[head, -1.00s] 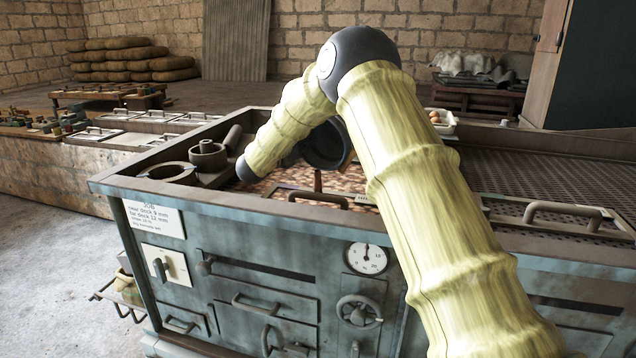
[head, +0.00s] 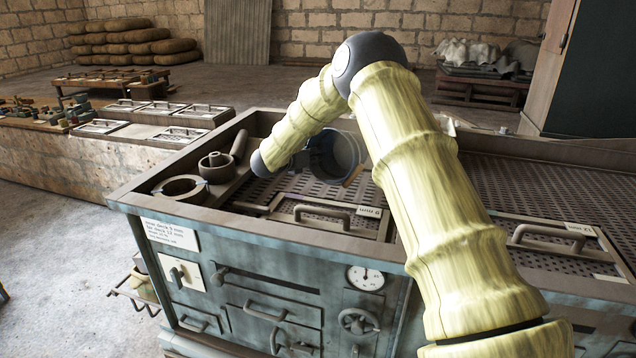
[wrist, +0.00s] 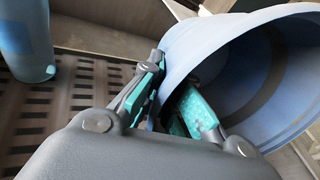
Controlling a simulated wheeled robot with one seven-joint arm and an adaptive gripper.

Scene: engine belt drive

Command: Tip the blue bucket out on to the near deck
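The blue bucket (head: 346,150) is in the air above the left perforated deck (head: 262,190), tilted well over with its mouth to the right in the head view. In the wrist view the bucket (wrist: 190,48) fills the upper right, and the part of its inside that shows looks empty, with a dark band. My gripper (wrist: 168,98) is shut on its rim, one teal finger pad inside and one outside. In the head view the fingers are mostly hidden. I cannot tell which deck is called near.
A framed plate with a handle (head: 322,213) lies at the left deck's front. Another handle plate (head: 560,238) is on the right deck. A ring (head: 180,188) and a round pot (head: 216,166) sit in the left corner. A blue cylinder (wrist: 25,40) shows in the wrist view.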

